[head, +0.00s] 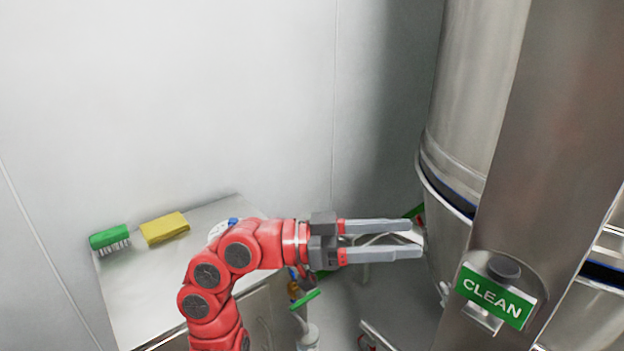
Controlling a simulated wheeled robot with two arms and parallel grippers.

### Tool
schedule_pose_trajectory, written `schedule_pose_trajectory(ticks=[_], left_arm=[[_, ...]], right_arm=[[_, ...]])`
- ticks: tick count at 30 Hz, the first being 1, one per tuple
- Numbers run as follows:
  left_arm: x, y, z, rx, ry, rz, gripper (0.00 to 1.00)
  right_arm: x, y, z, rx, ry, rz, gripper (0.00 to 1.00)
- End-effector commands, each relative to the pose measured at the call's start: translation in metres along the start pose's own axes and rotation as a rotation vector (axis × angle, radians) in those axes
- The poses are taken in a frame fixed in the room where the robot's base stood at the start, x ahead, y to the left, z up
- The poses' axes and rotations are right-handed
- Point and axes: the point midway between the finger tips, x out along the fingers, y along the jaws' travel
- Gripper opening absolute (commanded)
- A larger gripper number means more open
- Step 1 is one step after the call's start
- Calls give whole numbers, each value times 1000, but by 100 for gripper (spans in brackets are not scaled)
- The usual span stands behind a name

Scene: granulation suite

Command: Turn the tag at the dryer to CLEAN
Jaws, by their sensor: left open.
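The tag (492,298) hangs on the steel column of the dryer (471,124) at the right. It is a green plate with white CLEAN lettering facing me, slightly tilted, with a dark round knob (503,268) at its top edge. My left gripper (420,238) points right, its two grey fingers apart with nothing between them. In the picture it is up and to the left of the tag, apart from it. My right gripper does not show.
A steel table (150,290) at the lower left carries a green brush (109,237) and a yellow sponge (165,228). Below my left gripper is a green-headed tool (305,300). The pale wall (200,100) closes off the back.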

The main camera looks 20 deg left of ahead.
Motion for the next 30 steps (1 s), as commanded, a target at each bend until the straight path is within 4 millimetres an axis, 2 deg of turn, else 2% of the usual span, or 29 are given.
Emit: schedule_pose_trajectory(ticks=[6, 13, 23, 30], left_arm=[[-5, -45, -20, -96, 148, -118, 64], [-20, -92, -31, -174, 292, -251, 64], [-55, -156, -29, -258, 477, -461, 64], [-89, -195, -18, -291, 596, -626, 64]], right_arm=[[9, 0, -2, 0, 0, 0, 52], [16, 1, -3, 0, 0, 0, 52], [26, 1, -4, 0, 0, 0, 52], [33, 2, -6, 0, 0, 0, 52]])
